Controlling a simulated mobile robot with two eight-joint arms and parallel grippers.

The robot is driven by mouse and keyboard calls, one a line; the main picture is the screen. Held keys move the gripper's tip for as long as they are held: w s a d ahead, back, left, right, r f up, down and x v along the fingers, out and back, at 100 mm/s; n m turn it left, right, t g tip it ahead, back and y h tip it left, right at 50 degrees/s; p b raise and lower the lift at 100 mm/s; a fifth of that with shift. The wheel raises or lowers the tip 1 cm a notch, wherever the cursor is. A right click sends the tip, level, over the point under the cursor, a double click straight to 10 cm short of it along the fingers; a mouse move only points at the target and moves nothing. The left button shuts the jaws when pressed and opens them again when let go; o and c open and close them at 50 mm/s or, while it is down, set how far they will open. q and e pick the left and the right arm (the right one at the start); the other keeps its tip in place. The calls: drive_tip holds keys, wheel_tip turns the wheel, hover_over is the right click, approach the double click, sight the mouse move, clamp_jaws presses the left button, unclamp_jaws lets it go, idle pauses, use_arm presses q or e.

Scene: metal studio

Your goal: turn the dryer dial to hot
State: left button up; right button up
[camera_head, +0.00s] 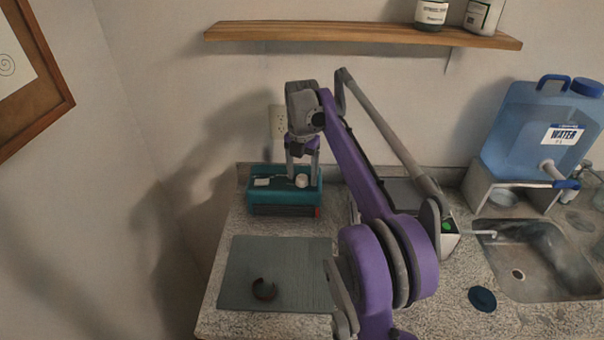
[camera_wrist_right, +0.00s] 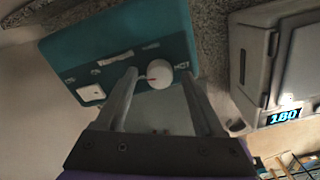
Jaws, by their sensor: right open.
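The teal dryer (camera_head: 268,198) stands at the back left of the counter. Its white round dial (camera_head: 301,181) is on the top panel at the right. In the right wrist view the dryer (camera_wrist_right: 105,42) fills the top, and the dial (camera_wrist_right: 160,74) has a red mark pointing left, away from the HOT lettering (camera_wrist_right: 182,65). My right gripper (camera_head: 303,168) is open above the dryer, pointing down. Its fingers (camera_wrist_right: 158,84) are on either side of the dial; I cannot tell whether they touch it. My left gripper is not in view.
A grey mat (camera_head: 280,255) with a dark ring-shaped object (camera_head: 264,289) lies in front. A grey box with a 180 display (camera_wrist_right: 284,117) is beside the dryer. A sink (camera_head: 550,262) and water jug (camera_head: 530,125) are right. A wooden shelf (camera_head: 350,34) hangs above.

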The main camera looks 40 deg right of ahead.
clamp_jaws()
